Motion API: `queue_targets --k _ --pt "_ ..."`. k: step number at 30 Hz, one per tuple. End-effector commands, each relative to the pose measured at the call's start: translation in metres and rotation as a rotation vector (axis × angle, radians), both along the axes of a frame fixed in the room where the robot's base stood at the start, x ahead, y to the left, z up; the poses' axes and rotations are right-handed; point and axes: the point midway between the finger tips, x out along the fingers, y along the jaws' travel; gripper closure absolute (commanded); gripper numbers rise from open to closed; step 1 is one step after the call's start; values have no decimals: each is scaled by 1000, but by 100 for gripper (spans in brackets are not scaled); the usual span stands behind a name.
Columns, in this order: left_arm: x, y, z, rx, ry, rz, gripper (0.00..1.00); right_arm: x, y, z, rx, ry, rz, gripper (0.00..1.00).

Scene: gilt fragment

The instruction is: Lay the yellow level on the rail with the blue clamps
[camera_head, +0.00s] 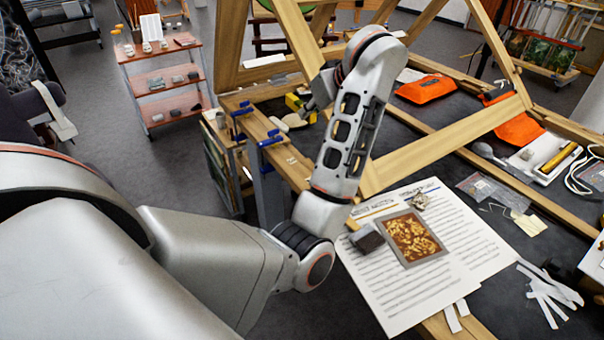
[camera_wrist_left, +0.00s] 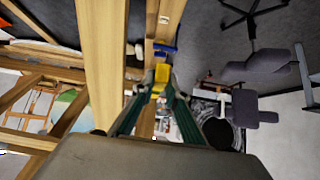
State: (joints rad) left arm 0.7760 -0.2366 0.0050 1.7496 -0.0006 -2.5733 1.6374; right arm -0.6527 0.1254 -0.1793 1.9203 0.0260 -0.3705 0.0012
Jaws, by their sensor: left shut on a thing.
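The yellow level (camera_head: 293,102), a small yellow block with dark parts, is held at the fingertips of my left gripper (camera_head: 308,104). In the left wrist view the level (camera_wrist_left: 162,74) shows between the two greenish fingers of that gripper (camera_wrist_left: 159,92), which are shut on it. The wooden rail (camera_head: 286,160) carries two blue clamps (camera_head: 270,139). In the head view the level appears just right of the rail and clamps; its height above the wood is unclear. In the wrist view a blue clamp (camera_wrist_left: 165,48) lies just beyond the level. My right gripper is not in view.
A wooden frame with slanted beams (camera_head: 440,145) stands close to my forearm. A printed sheet (camera_head: 385,290) with a gilt fragment (camera_head: 411,238) lies on the table at front. Orange pouches (camera_head: 427,88) lie behind. A shelf cart (camera_head: 160,75) stands at back left.

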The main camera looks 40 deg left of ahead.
Motion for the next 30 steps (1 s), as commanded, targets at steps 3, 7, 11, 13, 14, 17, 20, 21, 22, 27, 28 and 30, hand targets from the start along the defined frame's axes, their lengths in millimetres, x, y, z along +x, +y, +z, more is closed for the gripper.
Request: queue_targets --k 3,7,11,13,14,17,20,21,22,27,28,30 --pt "-3 -2 -6 2 3 12 100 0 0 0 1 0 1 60" --pt "-4 -1 -33 5 7 13 100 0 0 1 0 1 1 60" --pt "-4 0 -65 7 6 11 100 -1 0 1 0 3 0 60" --pt "-4 0 -82 7 6 11 100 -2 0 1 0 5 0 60" --pt "-4 0 -90 8 8 11 100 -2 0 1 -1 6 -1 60" --pt "-4 0 -113 6 5 11 100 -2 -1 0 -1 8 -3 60" --pt "-3 -1 -133 6 4 10 100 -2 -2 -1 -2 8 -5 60" --pt "-3 0 -139 6 4 11 100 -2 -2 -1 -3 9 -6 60" --pt "-3 -1 -143 5 3 11 100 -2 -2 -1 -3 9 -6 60" --pt "-2 -2 -156 1 1 8 100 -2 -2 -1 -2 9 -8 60" --pt "-2 -2 -158 2 2 9 100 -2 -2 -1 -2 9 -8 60" --pt "-3 -1 -167 5 3 11 100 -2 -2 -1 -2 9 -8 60"
